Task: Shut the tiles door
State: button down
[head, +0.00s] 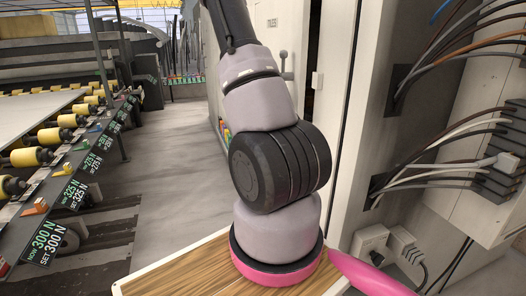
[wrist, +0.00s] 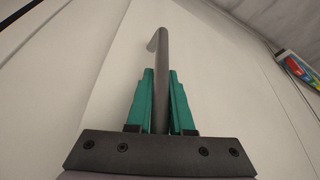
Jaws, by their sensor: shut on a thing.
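In the wrist view a pale, flat door panel (wrist: 118,85) fills much of the picture. A grey bar handle with a bent top (wrist: 161,50) stands out from it. My gripper (wrist: 161,95) has its two green fingers shut on this handle, one on each side. In the head view my arm covers part of the pale cabinet front (head: 302,30), and my gripper is not visible there. A dark vertical gap (head: 315,45) shows beside a cabinet panel, but I cannot tell whether it belongs to the tiles door.
A roller conveyor (head: 55,135) with number displays runs along the left. Grey floor (head: 175,150) lies open between it and the cabinet. A colourful object (wrist: 298,68) shows at the right of the wrist view.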

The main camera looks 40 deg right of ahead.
jog(key=shift+s+d+r, duration=0.1)
jog(key=shift+s+d, duration=0.25)
jog(key=shift+d, duration=0.55)
jog(key=shift+s+d+f, duration=0.1)
jog(key=shift+s+d, duration=0.3)
jog(key=shift+d, duration=0.45)
jog(key=shift+s+d+r, duration=0.1)
jog(key=shift+s+d, duration=0.25)
jog(key=shift+d, duration=0.55)
jog(key=shift+d, duration=0.1)
jog(key=c, duration=1.1)
grip_release()
jog(key=shift+s, duration=0.1)
jog(key=shift+r, duration=0.1)
jog(key=v, duration=1)
jog(key=shift+a+r, duration=0.2)
jog(key=shift+a, duration=0.2)
